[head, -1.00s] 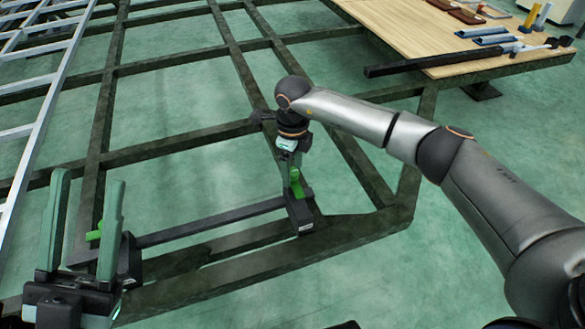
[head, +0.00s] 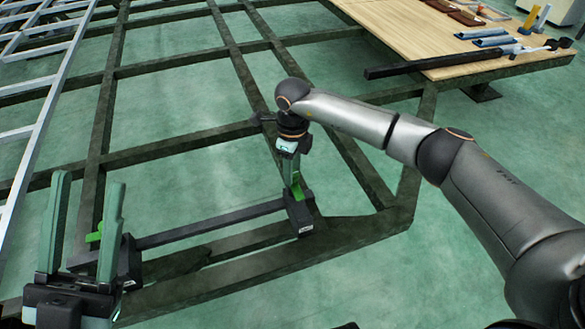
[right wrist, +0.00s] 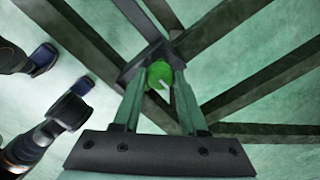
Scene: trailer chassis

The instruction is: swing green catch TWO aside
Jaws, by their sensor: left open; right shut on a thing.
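A black bar lies across the dark chassis frame with a black holder at each end. The right holder (head: 300,216) carries a green catch (head: 296,190); the catch also shows in the right wrist view (right wrist: 160,74). My right gripper (head: 293,182) is shut on this catch from above, its fingers hiding part of it. In the right wrist view the fingers (right wrist: 158,88) lie on both sides of it. A second green catch (head: 93,237) is on the left holder (head: 130,262), partly behind my left gripper (head: 82,200), which is open and empty. I cannot read any number on the catches.
Dark beams (head: 230,272) of the chassis run all around, with green floor between them. A wooden board (head: 420,38) with several tools and a long black bar (head: 410,66) is at the upper right. A metal ladder-like frame (head: 42,100) is at the upper left.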

